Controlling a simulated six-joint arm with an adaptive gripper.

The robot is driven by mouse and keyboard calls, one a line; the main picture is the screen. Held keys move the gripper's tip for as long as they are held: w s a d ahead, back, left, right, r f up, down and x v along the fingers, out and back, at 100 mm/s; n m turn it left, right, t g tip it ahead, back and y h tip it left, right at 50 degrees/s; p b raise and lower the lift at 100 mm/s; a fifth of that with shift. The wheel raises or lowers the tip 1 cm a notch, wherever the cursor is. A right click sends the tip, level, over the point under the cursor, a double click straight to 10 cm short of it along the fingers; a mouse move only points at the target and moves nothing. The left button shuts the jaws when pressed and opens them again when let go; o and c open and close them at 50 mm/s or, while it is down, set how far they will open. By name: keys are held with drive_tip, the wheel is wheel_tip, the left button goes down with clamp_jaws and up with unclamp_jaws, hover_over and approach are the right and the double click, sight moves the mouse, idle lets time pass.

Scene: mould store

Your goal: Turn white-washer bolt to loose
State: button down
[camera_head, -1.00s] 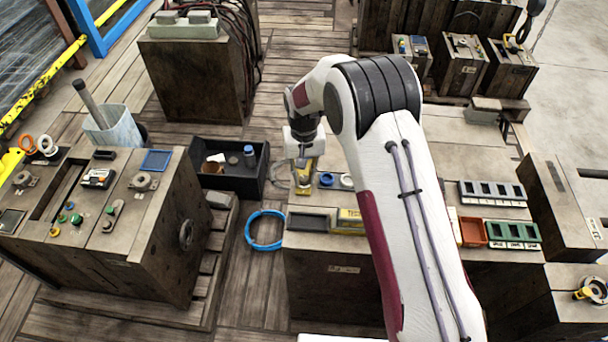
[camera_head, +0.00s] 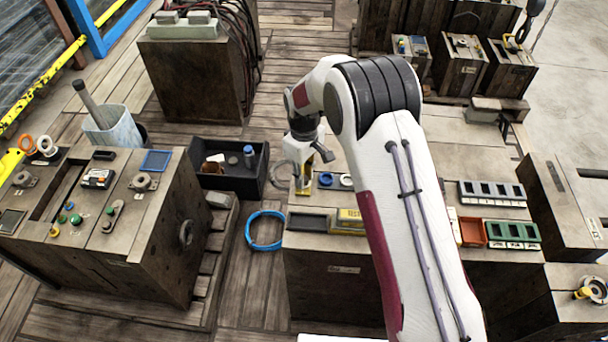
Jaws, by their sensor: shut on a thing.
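My gripper (camera_head: 304,188) points down at the left part of the middle bench top (camera_head: 425,165). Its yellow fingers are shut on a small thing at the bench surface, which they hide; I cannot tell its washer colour. To its right, apart from the fingers, are a blue ring-shaped piece (camera_head: 326,179) and a white ring-shaped piece (camera_head: 346,181). They are too small to tell whether either is a bolt with a washer.
A dark tray (camera_head: 308,222) and a yellow labelled block (camera_head: 350,218) lie near the bench front. Red (camera_head: 472,231) and green (camera_head: 512,234) bins stand to the right. A black open crate (camera_head: 233,182) and a blue hoop (camera_head: 264,245) lie left of the bench.

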drive_tip(key=shift+s+f+n, duration=0.1)
drive_tip(key=shift+f+n, duration=0.1)
drive_tip(key=shift+n, duration=0.4)
drive_tip(key=c, duration=1.8)
unclamp_jaws()
drive_tip(key=shift+c, duration=0.2)
drive_tip(key=shift+r, duration=0.1)
drive_tip(key=shift+r, duration=3.75)
drive_tip(key=shift+m, duration=0.3)
